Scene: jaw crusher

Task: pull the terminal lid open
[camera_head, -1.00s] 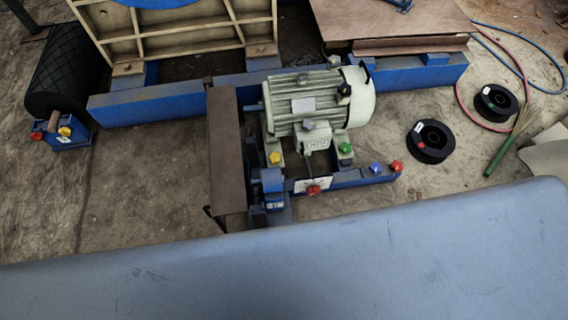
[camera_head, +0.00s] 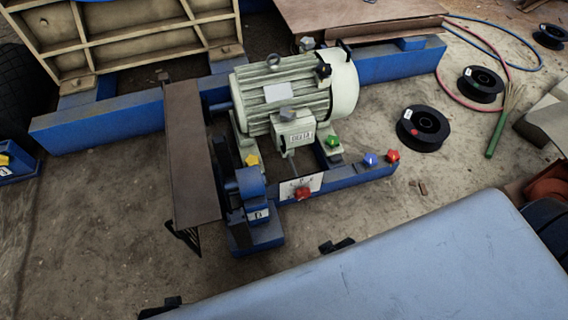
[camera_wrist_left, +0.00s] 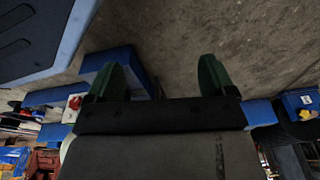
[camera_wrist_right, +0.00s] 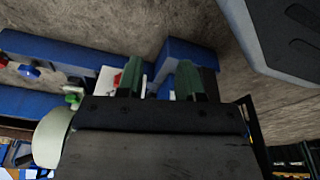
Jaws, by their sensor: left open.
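The grey-green motor (camera_head: 290,92) sits on a blue frame in the middle of the head view. A small terminal box with a labelled face, its lid (camera_head: 298,138), is on the motor's near side and looks closed. My left gripper (camera_wrist_left: 169,78) is open and empty, its green fingers wide apart over floor and blue beam. My right gripper (camera_wrist_right: 158,80) has its fingers apart with nothing between them; blue beam and a white plate lie behind. Neither gripper shows in the head view. I cannot make out the lid in the wrist views.
A yellow knob (camera_head: 252,160) and a green knob (camera_head: 333,141) are by the motor feet. A brown guard (camera_head: 190,150) stands left. Black spools (camera_head: 422,128) lie right.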

